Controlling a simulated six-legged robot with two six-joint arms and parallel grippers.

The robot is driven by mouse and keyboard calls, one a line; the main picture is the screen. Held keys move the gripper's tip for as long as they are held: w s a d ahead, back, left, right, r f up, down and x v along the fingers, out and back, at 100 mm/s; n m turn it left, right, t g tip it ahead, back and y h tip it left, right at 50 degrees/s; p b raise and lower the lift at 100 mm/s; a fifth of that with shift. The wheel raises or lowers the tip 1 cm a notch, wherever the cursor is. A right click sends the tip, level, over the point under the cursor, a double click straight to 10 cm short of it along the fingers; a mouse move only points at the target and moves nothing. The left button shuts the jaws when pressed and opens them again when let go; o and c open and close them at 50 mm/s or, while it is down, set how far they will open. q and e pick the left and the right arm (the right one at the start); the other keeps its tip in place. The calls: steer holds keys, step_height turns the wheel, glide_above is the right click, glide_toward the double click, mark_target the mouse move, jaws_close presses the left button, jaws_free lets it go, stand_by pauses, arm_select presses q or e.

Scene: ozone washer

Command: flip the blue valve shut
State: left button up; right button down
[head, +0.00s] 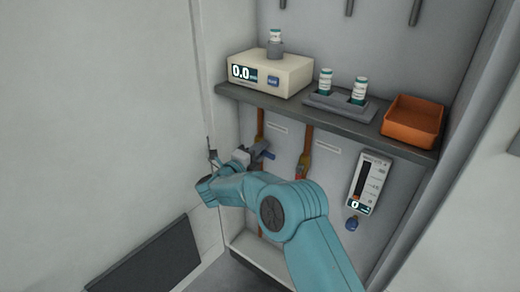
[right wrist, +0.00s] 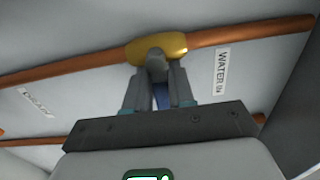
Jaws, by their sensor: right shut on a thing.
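The blue valve's lever (head: 269,155) shows in the head view just past my right gripper (head: 258,150), at the left copper pipe. In the right wrist view the blue lever (right wrist: 161,97) is between the two grey fingers of my right gripper (right wrist: 159,75), which is shut on it. The yellow valve body (right wrist: 157,48) sits on the copper pipe just beyond the fingertips, next to a "WATER IN" label (right wrist: 220,71). The fingers hide most of the lever, so its exact angle is hard to tell. My left gripper is not in view.
A second copper pipe (head: 306,145) with a red handle (head: 300,172) runs to the right. A gauge (head: 370,182) with a blue knob (head: 352,223) hangs farther right. The shelf (head: 300,107) above holds a white meter (head: 285,75), a vial rack (head: 340,106) and an orange tray (head: 413,121).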

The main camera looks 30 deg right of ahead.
steer(key=shift+w+a+r, duration=0.1)
steer(key=shift+r, duration=0.1)
stand_by(0.4)
steer(key=c, duration=1)
jaws_free()
steer(key=shift+c, duration=0.2)
steer(key=shift+f, duration=0.1)
steer(key=p+v, duration=0.2)
steer(key=v, duration=1.4)
steer(key=shift+p, duration=0.3)
